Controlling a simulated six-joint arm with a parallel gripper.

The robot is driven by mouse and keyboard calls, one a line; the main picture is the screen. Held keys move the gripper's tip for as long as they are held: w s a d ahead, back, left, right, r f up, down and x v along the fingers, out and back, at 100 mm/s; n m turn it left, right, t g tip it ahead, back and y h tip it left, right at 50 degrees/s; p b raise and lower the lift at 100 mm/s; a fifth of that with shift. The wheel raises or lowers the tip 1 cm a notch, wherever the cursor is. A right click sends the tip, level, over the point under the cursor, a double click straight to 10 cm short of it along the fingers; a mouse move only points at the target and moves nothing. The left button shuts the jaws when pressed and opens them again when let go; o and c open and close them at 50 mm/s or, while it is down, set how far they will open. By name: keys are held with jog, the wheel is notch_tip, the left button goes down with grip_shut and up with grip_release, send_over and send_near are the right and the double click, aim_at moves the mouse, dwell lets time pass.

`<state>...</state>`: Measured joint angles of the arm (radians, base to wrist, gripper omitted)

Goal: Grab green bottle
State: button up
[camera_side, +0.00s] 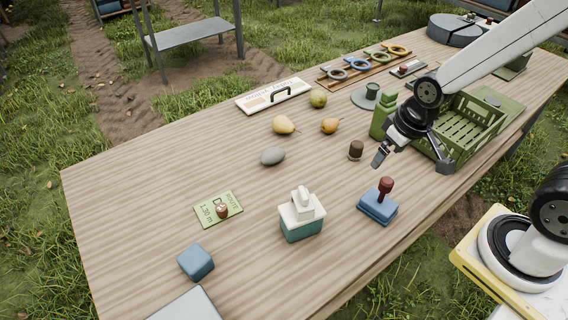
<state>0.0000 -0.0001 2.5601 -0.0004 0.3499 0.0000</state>
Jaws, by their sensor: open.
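The green bottle (379,124) stands upright on the wooden table, just left of my gripper and partly hidden behind it. Its stepped upper part and left side show. My gripper (413,160) is open and empty, with its two fingers spread, one toward the lower left and one toward the right. It hangs above the table, in front of the bottle in this view. I cannot tell whether it touches the bottle.
A green slatted crate (470,122) stands right behind my gripper. A small brown cylinder (355,150) and a blue stamp block (378,206) are nearby.

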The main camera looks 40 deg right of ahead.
jog(key=shift+c, duration=1)
